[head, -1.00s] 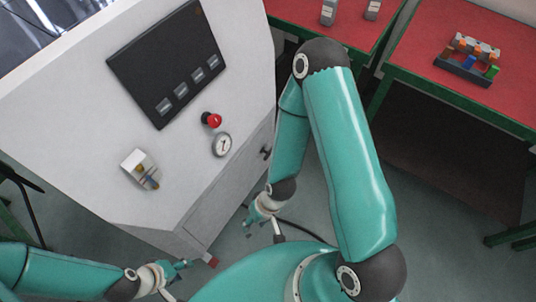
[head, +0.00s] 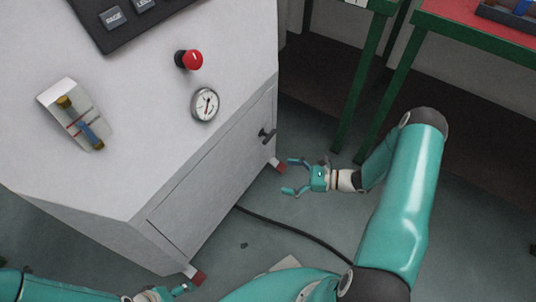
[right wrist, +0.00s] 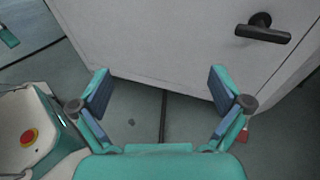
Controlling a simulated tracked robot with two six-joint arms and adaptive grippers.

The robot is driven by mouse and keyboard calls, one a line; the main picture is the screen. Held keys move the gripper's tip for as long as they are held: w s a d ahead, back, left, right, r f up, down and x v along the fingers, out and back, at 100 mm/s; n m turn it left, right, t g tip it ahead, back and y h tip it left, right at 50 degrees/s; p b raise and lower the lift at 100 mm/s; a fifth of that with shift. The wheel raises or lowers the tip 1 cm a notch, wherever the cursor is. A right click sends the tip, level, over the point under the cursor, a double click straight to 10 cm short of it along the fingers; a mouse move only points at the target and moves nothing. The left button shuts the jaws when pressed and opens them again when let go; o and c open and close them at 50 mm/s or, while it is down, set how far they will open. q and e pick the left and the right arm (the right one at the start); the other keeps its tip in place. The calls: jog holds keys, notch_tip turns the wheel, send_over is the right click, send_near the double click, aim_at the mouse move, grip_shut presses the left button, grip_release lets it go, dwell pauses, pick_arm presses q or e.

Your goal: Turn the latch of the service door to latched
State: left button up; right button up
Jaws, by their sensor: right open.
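The service door (head: 215,178) is a pale panel low on the cabinet's side, and it appears closed. Its latch (head: 267,136) is a black handle near the door's right end. In the right wrist view the latch (right wrist: 264,31) is at upper right, with its bar lying nearly level across the picture. My right gripper (head: 287,176) is open and empty, below and right of the latch and apart from it. Its spread fingers show in the right wrist view (right wrist: 160,80). My left gripper (head: 178,290) is at the bottom edge, partly cut off, its opening unclear.
A black cable (head: 290,228) runs over the floor. Green-framed tables (head: 480,32) stand at upper right. The floor right of the cabinet is mostly free.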

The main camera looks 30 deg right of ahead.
aim_at(271, 138)
jog(key=w+d+f+m+t+h+b, duration=0.1)
jog(key=d+m+t+h, duration=0.15)
jog(key=d, duration=0.25)
jog(key=w+d+m+t+h+b, duration=0.1)
jog(key=d+m+t+h+b, duration=0.15)
jog(key=d, duration=0.35)
pick_arm(q)
notch_tip(271, 138, down, 8)
jog(key=b, duration=0.3)
jog(key=shift+f, duration=0.25)
pick_arm(e)
jog(key=shift+n+y, duration=0.5)
jog(key=x, duration=1.6)
jog(key=shift+s+a, duration=0.1)
jog(key=shift+a, duration=0.15)
